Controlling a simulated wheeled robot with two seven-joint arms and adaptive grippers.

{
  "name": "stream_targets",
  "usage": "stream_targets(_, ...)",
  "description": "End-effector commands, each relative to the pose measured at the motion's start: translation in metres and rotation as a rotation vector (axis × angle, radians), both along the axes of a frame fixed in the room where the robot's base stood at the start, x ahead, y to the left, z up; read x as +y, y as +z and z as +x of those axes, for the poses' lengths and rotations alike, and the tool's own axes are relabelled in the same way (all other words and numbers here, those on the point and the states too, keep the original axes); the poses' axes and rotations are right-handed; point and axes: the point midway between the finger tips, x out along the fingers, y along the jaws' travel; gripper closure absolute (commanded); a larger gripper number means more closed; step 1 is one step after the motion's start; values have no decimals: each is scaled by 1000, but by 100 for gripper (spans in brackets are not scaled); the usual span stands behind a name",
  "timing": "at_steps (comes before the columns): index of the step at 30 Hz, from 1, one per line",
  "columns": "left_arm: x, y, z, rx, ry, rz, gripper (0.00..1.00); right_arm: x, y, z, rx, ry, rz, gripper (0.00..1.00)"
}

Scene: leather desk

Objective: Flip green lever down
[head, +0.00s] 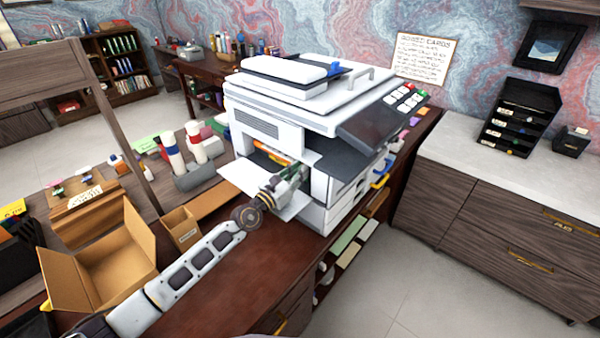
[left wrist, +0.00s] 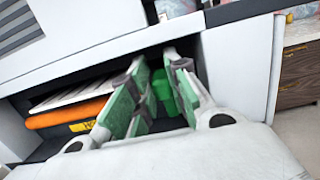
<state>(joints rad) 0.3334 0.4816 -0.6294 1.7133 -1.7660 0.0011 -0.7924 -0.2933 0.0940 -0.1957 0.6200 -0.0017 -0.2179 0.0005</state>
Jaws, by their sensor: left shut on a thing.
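A white copier (head: 262,128) stands on the desk with its side bay open. The bright green lever (left wrist: 160,88) is inside the bay, between the fingers in the left wrist view. Which way it points is hard to tell, as the fingers hide part of it. My left gripper (head: 290,180) reaches into the bay from the left; its green-padded fingers also show in the left wrist view (left wrist: 154,76). They are shut on the lever. In the head view the gripper and the copier's body hide the lever. My right gripper is not in view.
An orange roller (left wrist: 65,112) with a yellow label (left wrist: 82,126) lies left of the fingers inside the bay. The white flap (head: 240,177) is folded out under my wrist. An open cardboard box (head: 105,268) and a small box (head: 181,228) stand left of my arm.

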Motion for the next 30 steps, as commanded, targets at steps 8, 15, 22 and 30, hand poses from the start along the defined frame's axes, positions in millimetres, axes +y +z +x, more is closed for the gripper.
stream_targets(8, 1, 1, 0, -1, 1, 0, 72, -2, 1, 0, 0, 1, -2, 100)
stream_targets(15, 0, 0, 0, 0, 0, 0, 61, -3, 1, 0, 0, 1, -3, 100)
stream_targets(22, 0, 0, -1, 1, 0, 1, 61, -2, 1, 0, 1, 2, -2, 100)
stream_targets(30, 7, -2, -9, 1, 0, 3, 61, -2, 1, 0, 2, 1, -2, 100)
